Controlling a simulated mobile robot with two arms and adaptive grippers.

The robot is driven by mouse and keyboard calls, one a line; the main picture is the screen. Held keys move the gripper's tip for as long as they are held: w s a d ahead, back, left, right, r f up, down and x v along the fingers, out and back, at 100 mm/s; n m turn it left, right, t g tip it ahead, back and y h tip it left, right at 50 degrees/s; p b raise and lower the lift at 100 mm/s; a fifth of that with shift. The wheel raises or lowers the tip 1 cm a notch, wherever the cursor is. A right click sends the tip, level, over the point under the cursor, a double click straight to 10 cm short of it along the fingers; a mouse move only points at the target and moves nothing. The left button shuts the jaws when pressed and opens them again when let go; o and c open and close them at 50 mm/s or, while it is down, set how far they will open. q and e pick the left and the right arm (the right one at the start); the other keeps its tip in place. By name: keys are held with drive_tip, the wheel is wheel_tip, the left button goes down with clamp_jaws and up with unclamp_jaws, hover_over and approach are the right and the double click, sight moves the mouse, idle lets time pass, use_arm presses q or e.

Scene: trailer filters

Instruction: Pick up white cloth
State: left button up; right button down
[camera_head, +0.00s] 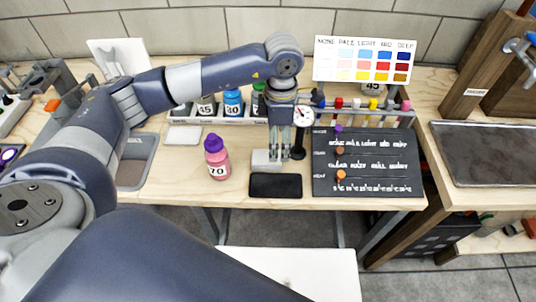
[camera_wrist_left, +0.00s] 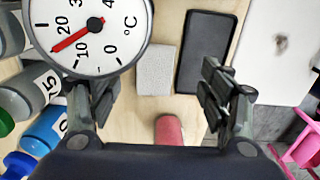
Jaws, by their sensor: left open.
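A small white cloth (camera_head: 264,157), a folded pale grey-white pad, lies flat on the wooden bench. It also shows in the left wrist view (camera_wrist_left: 155,70), between my fingers and a little beyond them. My left gripper (camera_head: 279,150) points down over the cloth with its fingers apart and empty. In the left wrist view the fingers (camera_wrist_left: 160,92) stand to either side of the cloth, with a gap on each side. In the head view they hide part of the cloth; whether they touch it I cannot tell. My right gripper is not in view.
A black flat slab (camera_head: 275,186) lies close to the cloth. A pink bottle (camera_head: 217,160) marked 70 stands left. A round dial thermometer (camera_head: 303,116) is close by the gripper. A dark lettered board (camera_head: 365,165) lies right; numbered bottles (camera_head: 233,103) stand behind.

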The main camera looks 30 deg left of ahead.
sight(266, 159)
use_arm(q)
wheel_tip(266, 159, down, 2)
drive_tip(key=shift+a+f, duration=0.15)
drive_tip(key=shift+f, duration=0.05)
drive_tip(key=f+p, duration=0.1)
drive_tip(key=f, duration=0.1)
drive_tip(key=a+f+p, duration=0.1)
drive_tip(key=f, duration=0.1)
drive_tip(key=shift+s+a+f, duration=0.1)
drive_tip(key=shift+f, duration=0.35)
drive_tip(key=c, duration=1)
